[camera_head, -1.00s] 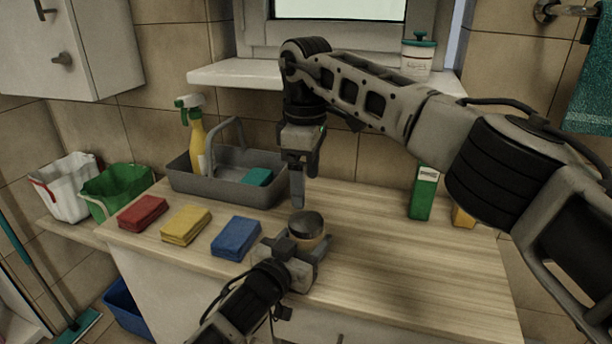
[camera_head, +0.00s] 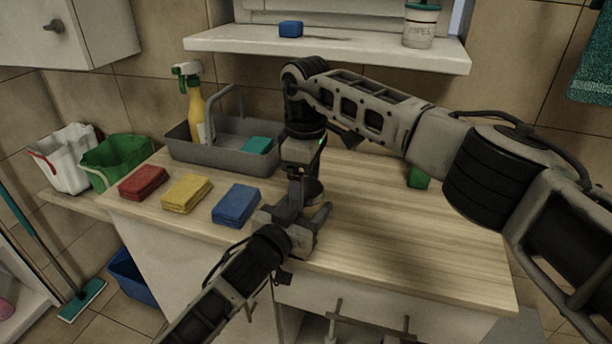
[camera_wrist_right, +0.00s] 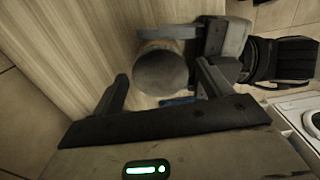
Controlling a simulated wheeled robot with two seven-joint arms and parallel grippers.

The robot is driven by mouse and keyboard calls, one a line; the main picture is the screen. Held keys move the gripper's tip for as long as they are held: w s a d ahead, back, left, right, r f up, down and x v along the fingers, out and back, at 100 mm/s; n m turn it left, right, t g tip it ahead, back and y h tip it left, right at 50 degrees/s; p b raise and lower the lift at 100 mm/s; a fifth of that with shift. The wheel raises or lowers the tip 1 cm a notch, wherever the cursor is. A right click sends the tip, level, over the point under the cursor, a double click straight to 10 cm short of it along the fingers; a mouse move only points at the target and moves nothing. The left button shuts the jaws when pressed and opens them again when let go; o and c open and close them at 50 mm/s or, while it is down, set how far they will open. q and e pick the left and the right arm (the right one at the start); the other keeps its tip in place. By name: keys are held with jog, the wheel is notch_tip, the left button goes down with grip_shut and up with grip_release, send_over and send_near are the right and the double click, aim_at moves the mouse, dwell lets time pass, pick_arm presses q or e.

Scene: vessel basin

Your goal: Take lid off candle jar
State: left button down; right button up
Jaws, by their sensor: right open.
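The candle jar (camera_head: 314,193) stands on the wooden counter near its front edge, mostly hidden behind my grippers in the head view. In the right wrist view its round dark lid (camera_wrist_right: 160,70) sits on the jar. My right gripper (camera_wrist_right: 164,84) is open, pointing down, with one finger on each side of the lid and gaps between; it also shows in the head view (camera_head: 302,188). My left gripper (camera_head: 308,212) comes in low from the front and appears shut on the jar's body below the lid. Its contact is partly hidden.
A green box (camera_head: 418,178) is partly behind my right arm. The counter's right side is clear.

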jog(key=c, duration=1)
jog(key=n, duration=1.2)
jog(key=shift+r+n, duration=0.1)
jog(key=shift+n, duration=0.2)
jog(key=n, duration=1.4)
jog(key=shift+n, duration=0.3)
jog(key=n, duration=1.9)
jog(key=shift+n, duration=0.4)
jog(key=n, duration=0.5)
jog(key=shift+r+n, duration=0.1)
jog(key=shift+n, duration=0.2)
jog(key=shift+r, duration=0.2)
jog(key=shift+r, duration=0.9)
